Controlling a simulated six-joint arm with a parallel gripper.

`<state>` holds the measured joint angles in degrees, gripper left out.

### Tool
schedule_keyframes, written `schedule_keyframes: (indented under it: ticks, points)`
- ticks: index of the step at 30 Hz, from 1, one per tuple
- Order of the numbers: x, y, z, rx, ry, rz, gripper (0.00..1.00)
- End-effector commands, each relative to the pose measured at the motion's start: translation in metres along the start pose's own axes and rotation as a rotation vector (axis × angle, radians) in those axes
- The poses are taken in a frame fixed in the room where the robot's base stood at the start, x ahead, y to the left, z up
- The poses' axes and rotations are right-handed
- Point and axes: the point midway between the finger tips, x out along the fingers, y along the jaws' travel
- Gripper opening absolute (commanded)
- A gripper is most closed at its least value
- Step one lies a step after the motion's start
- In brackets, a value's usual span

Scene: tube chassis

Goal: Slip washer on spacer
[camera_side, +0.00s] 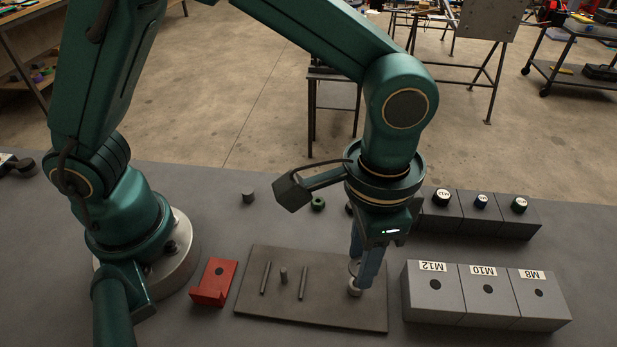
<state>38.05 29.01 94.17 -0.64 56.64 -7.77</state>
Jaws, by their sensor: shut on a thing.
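My gripper (362,272) points down over the right part of a dark plate (310,318), with its fingers shut on a small light-grey piece (354,267) that looks like the washer. The piece is largely hidden by the fingers. Just below it, a short silver cylinder (355,289), which looks like the spacer, stands on the plate close to the fingertips. Whether the washer touches the spacer cannot be told from this view.
Labelled grey blocks (436,304) stand to the right, with capped blocks (471,226) behind. A green ring (318,203) and a grey cylinder (248,197) lie behind the plate.

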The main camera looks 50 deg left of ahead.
Motion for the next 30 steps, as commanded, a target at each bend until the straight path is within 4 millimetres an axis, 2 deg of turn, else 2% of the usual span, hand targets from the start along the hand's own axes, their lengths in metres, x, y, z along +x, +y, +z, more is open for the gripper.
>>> schedule_keyframes:
  ticks: [30]
  points:
    - [0.026, 0.000, 0.000, 0.000, -0.002, 0.000, 0.00]
